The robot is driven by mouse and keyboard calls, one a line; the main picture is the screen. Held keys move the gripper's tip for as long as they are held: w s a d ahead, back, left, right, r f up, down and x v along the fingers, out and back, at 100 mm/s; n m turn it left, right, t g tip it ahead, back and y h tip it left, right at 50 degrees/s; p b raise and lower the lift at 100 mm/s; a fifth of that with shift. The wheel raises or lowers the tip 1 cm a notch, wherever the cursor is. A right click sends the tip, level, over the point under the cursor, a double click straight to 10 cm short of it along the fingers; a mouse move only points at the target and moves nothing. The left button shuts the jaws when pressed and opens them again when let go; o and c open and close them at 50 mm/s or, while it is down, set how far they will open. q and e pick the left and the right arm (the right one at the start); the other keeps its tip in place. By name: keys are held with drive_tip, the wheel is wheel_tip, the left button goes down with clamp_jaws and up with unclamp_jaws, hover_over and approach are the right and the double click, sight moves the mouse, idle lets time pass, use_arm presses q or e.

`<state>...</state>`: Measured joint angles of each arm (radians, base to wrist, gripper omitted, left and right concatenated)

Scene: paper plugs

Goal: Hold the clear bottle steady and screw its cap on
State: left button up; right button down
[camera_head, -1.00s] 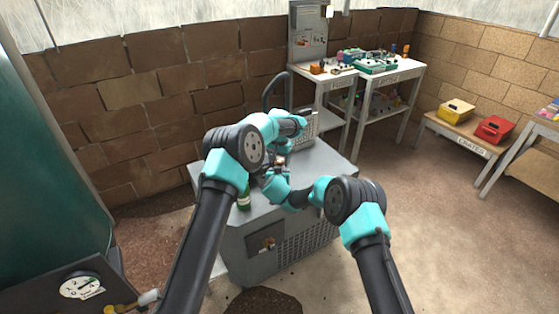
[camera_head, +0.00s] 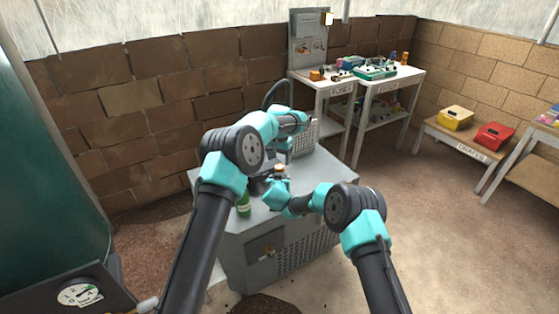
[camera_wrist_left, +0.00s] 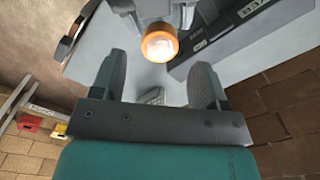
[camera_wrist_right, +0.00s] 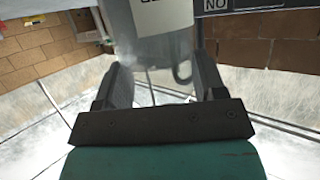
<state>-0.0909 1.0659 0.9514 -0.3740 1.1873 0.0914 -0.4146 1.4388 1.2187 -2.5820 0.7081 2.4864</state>
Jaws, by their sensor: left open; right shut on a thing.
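The clear bottle (camera_wrist_right: 163,50) with a white label stands between the fingers of my right gripper (camera_wrist_right: 160,80), which is shut on it. An orange cap (camera_wrist_left: 160,43) with a pale middle sits at the bottle's top, seen nearly end-on in the left wrist view. It also shows small in the head view (camera_head: 280,167). My left gripper (camera_wrist_left: 157,68) is open and empty, with its fingertips just short of the cap and apart from it. I cannot tell how tightly the cap sits. In the head view my arms hide most of the bottle.
A green bottle (camera_head: 244,204) stands near the left front edge of the grey cabinet (camera_head: 236,235). A grey vented box (camera_head: 304,137) is at its back. A bench (camera_head: 395,82) with parts stands behind right; yellow (camera_head: 455,119) and red (camera_head: 494,134) crates are farther right.

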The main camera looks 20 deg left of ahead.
sight(280, 167)
use_arm(q)
drive_tip(key=shift+c, duration=0.4)
drive_tip(key=r+n, duration=0.1)
drive_tip(key=n, duration=0.2)
drive_tip(key=shift+r, duration=0.4)
drive_tip(key=shift+r+n, duration=0.45)
drive_tip(key=shift+n, duration=0.45)
drive_tip(key=shift+r+n, duration=0.4)
drive_tip(key=shift+n, duration=0.5)
drive_tip(key=shift+f, duration=0.1)
drive_tip(key=shift+f, duration=3.95)
drive_tip(key=c, duration=1)
